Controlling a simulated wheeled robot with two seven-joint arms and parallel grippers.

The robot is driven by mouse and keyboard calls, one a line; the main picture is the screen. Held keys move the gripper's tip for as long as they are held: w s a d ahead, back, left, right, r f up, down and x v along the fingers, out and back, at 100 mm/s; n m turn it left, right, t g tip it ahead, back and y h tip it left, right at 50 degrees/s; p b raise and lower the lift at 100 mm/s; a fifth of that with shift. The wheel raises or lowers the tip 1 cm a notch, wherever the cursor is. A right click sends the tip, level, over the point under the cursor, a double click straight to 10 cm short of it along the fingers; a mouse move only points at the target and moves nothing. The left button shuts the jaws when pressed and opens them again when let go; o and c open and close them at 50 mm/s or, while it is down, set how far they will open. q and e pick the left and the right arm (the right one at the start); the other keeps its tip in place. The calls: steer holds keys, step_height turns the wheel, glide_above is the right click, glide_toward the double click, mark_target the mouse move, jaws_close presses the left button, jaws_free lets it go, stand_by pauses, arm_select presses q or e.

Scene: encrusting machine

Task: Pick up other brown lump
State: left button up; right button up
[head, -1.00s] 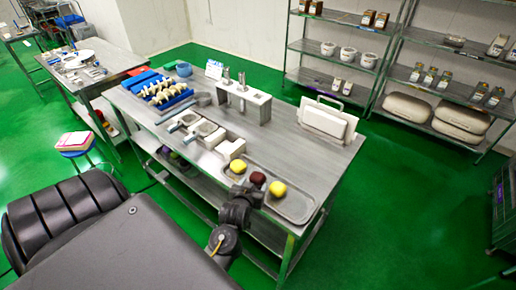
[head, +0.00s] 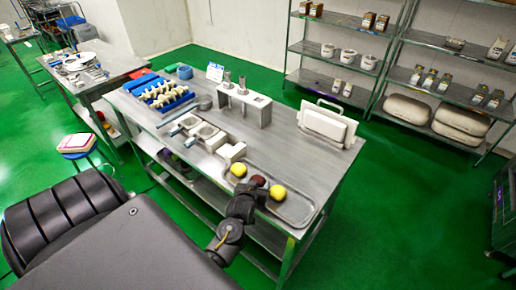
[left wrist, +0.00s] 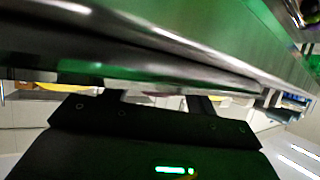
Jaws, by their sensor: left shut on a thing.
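A dark brown lump (head: 257,181) is at the near part of a metal tray on the table, between two yellow lumps (head: 238,169) (head: 278,192). My left gripper (head: 255,189) is at the brown lump from the near side and is shut on it; its fingers are partly hidden by its own wrist. In the left wrist view, the gripper's dark body fills the bottom, and a pale mauve sliver shows between the fingers. I cannot tell whether the lump is clear of the tray (head: 298,212). My right gripper is not in view.
A metal stand (head: 246,105), a white board in a rack (head: 326,122) and a blue tray of pale pieces (head: 165,97) are farther back. The table's right middle is clear.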

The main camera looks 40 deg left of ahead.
mark_target(256, 178)
arm_select(q)
steer(key=shift+r, duration=0.1)
steer(key=shift+r+b, duration=0.3)
step_height(256, 178, up, 3)
steer(key=shift+s+a+f+b, duration=0.1)
steer(key=shift+a+f+b, duration=0.1)
steer(key=shift+b, duration=0.35)
steer(key=s+a+r+b, duration=0.2)
steer(key=s+a+r, duration=0.7)
steer(key=shift+s+a+r, duration=0.2)
steer(key=shift+s+r, duration=0.1)
steer(key=shift+s, duration=0.1)
